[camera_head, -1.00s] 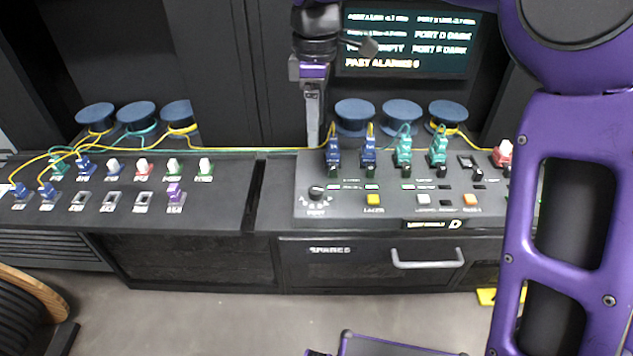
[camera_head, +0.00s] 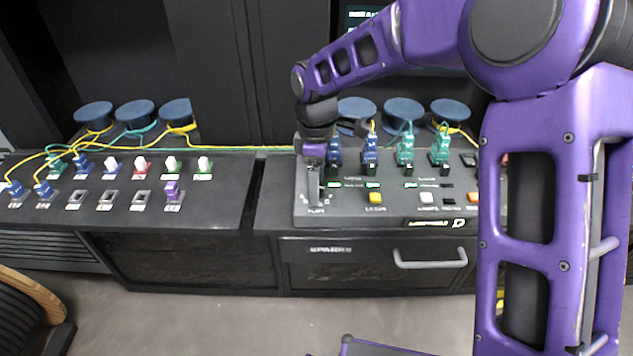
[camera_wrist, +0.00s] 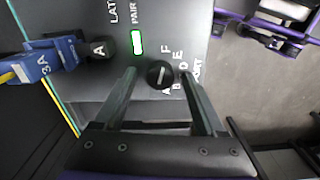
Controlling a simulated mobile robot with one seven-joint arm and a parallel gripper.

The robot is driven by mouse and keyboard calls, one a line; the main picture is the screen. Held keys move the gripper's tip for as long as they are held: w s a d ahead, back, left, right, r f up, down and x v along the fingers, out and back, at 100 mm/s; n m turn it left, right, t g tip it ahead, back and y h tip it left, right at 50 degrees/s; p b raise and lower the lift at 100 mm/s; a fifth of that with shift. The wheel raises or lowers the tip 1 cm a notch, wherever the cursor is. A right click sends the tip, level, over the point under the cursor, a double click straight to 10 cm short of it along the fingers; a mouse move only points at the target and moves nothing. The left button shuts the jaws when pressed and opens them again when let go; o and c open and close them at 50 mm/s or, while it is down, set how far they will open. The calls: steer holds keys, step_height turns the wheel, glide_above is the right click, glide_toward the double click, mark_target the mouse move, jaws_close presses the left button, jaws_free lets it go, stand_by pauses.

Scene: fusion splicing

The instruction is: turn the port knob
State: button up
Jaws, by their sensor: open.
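The port knob (camera_wrist: 160,74) is a round black dial with a white pointer line. In the wrist view it sits on the grey panel, ringed by letters such as A, B, D, E and F, beside the word PORT. My gripper (camera_wrist: 158,76) is open, with one finger on each side of the knob; I cannot tell whether either finger touches it. In the head view my gripper (camera_head: 314,200) points down over the panel's left end and hides the knob.
Blue plugs (camera_head: 370,152) and teal plugs (camera_head: 405,150) with cables stand along the panel's back. A yellow button (camera_head: 376,197) is right of the gripper. A drawer handle (camera_head: 428,260) juts out below.

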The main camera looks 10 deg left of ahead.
jaws_close()
stand_by(0.3)
steer(key=shift+m, duration=0.3)
steer(key=m, duration=1.1)
stand_by(0.6)
jaws_free()
